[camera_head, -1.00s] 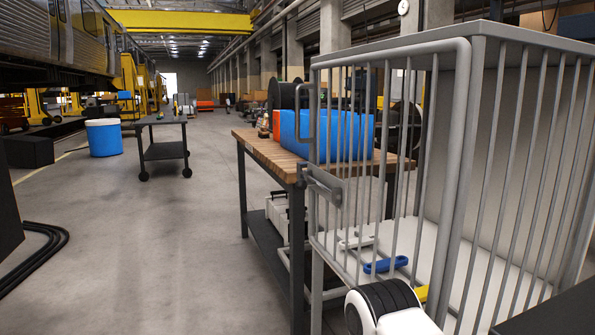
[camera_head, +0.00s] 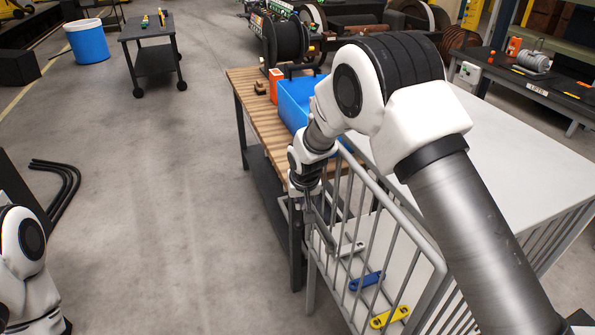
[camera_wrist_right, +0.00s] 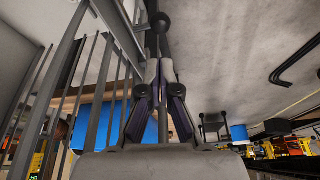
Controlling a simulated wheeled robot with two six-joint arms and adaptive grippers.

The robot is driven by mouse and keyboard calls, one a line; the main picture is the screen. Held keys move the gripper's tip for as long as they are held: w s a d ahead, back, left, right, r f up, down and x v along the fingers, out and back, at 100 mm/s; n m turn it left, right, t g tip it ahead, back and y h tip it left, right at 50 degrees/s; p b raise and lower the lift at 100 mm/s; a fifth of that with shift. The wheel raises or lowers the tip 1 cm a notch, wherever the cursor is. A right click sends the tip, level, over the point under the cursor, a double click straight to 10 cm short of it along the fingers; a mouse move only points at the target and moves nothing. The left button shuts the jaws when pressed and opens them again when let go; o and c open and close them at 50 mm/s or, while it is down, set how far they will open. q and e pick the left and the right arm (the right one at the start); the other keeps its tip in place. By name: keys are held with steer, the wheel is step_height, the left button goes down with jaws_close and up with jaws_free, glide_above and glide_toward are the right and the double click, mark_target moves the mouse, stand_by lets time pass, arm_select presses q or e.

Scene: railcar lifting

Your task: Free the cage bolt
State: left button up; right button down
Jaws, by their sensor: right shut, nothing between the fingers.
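The grey barred cage (camera_head: 420,262) stands at the right of the head view, its white floor seen through the bars. My right gripper (camera_head: 312,212) is at the cage's front left edge, pointing down; the arm hides part of the cage. In the right wrist view, my right gripper (camera_wrist_right: 160,68) is shut with nothing held. A dark ball knob (camera_wrist_right: 160,21) on a rod is just beyond the fingertips, beside the grey latch bars (camera_wrist_right: 122,38). I cannot tell whether the fingers touch it. My left arm shows at lower left; its gripper is out of view.
White, blue (camera_head: 367,281) and yellow (camera_head: 390,317) handled pieces lie inside the cage. A wooden-topped bench (camera_head: 255,110) with a blue bin (camera_head: 296,98) stands behind it. A dark trolley (camera_head: 150,30) stands farther back. The floor at left is mostly clear.

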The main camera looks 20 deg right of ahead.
arm_select(q)
steer(key=shift+r, duration=0.25)
arm_select(e)
steer(key=shift+w+r, duration=0.25)
steer(key=shift+r, duration=0.4)
steer(key=shift+f, duration=0.1)
arm_select(q)
step_height(320, 180, up, 2)
steer(key=shift+p, duration=0.75)
arm_select(e)
steer(key=x, duration=0.9)
steer(key=shift+w+f, duration=0.15)
steer(key=shift+f, duration=0.25)
